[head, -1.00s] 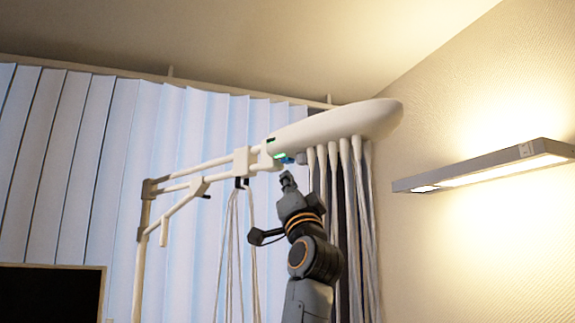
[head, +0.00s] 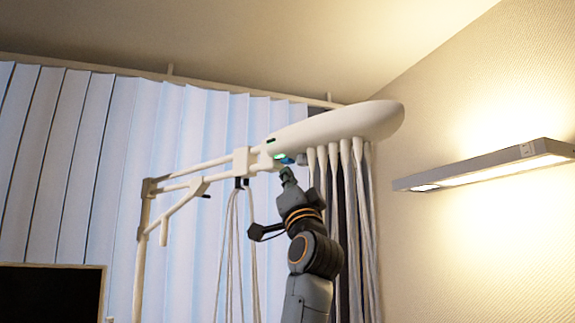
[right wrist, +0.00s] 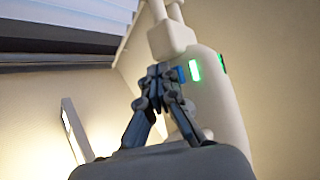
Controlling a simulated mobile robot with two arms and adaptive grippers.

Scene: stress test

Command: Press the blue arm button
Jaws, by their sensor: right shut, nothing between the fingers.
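The blue arm button (head: 287,160) is a small blue patch on the underside of the white overhead arm (head: 340,125), beside a lit green light (head: 279,155). In the right wrist view the blue button (right wrist: 182,74) shows just right of my fingertips, next to the green light (right wrist: 195,70). My right gripper (head: 288,173) is shut and empty, pointing up just below the button. In the right wrist view its fingertips (right wrist: 160,69) are together; I cannot tell whether they touch the button. My left gripper is not in view.
Several pale hoses (head: 345,200) hang from the white arm, right of my right gripper. Loose cables (head: 235,240) hang to its left below the white rail (head: 200,168). A wall lamp (head: 485,165) is at the right, and a dark screen (head: 50,293) at the lower left.

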